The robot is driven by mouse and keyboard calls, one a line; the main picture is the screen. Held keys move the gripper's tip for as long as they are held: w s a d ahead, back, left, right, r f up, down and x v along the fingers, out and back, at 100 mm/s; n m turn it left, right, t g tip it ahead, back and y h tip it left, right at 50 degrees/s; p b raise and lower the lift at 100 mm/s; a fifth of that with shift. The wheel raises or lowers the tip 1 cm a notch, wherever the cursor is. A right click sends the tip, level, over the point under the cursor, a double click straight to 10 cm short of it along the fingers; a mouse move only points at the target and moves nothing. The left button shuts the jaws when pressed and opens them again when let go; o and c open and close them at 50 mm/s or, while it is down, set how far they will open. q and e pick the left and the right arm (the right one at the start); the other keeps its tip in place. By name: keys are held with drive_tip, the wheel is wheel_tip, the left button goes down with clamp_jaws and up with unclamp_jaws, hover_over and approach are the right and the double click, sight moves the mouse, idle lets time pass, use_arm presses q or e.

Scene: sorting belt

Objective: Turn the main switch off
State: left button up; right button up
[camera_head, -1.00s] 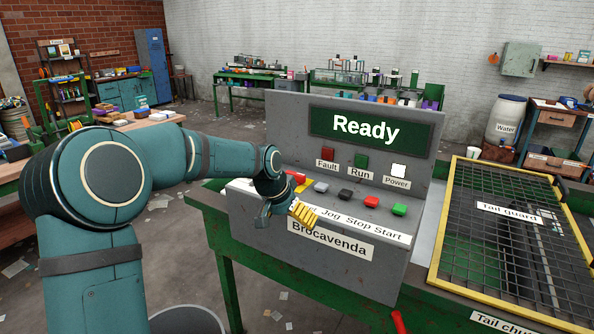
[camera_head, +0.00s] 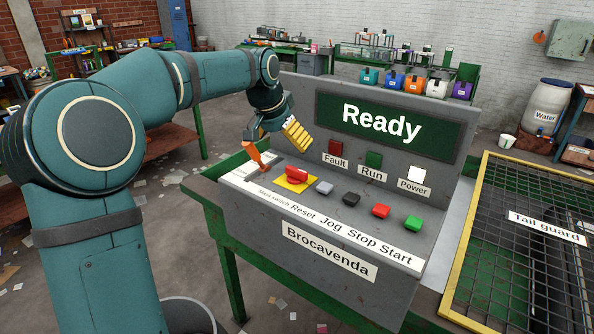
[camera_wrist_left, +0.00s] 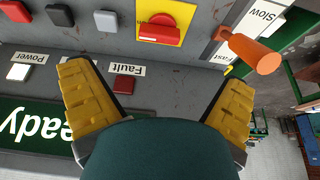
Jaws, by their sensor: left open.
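The main switch (camera_head: 297,176) is a red knob on a yellow plate, at the left end of the sloping control panel (camera_head: 265,215). The switch also shows in the left wrist view (camera_wrist_left: 160,28), at the top, beyond the fingertips. My left gripper (camera_head: 290,138) is open and empty, above and behind the switch in the head view. Its two yellow fingers stand wide apart in the left wrist view (camera_wrist_left: 155,80), apart from the knob. In the head view, one finger is mostly hidden. My right gripper is in neither view.
An orange lever (camera_head: 255,157) with a Slow/Fast scale stands just left of the switch. Reset (camera_head: 325,187), Jog (camera_head: 351,199), Stop (camera_head: 381,211) and Start (camera_head: 413,223) buttons run to the right. The upright display (camera_head: 385,128) reads Ready. A yellow-framed tail guard (camera_head: 455,262) lies right.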

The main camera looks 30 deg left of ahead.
sight(295, 170)
use_arm(q)
drive_tip(key=b+x, duration=0.2)
drive_tip(key=x, duration=0.9)
drive_tip(key=shift+w+f, duration=0.1)
drive_tip(key=shift+f, duration=0.05)
drive_tip(key=c, duration=1.2)
